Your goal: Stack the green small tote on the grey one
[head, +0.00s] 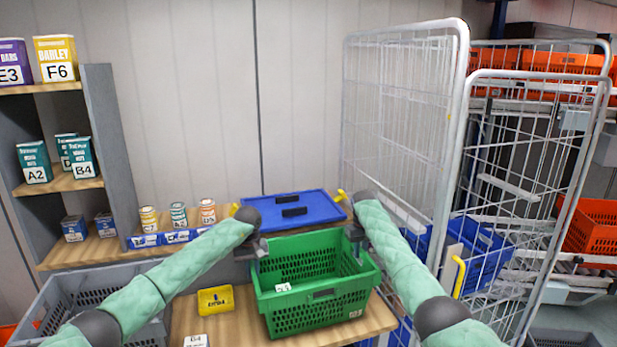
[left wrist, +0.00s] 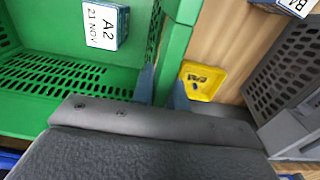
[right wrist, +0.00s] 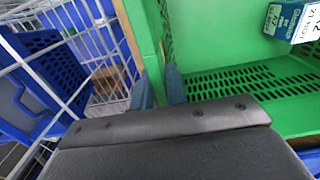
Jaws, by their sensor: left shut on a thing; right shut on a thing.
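The green small tote (head: 318,312) is upright at the wooden table in the head view; whether it touches the table I cannot tell. A small A2 box (left wrist: 105,25) lies inside it and also shows in the right wrist view (right wrist: 290,22). My left gripper (head: 262,250) is shut on the tote's left wall, with one finger each side of it. My right gripper (head: 354,234) is shut on its right wall in the same way. The grey tote (head: 125,275) stands left of the table, partly hidden by my left arm.
A yellow bin (head: 215,300) and a small labelled box (head: 196,341) are on the table left of the green tote. A blue tote or lid (head: 292,208) lies behind it. A wire cage trolley (head: 400,120) stands close on the right. Shelves (head: 105,150) stand at the left.

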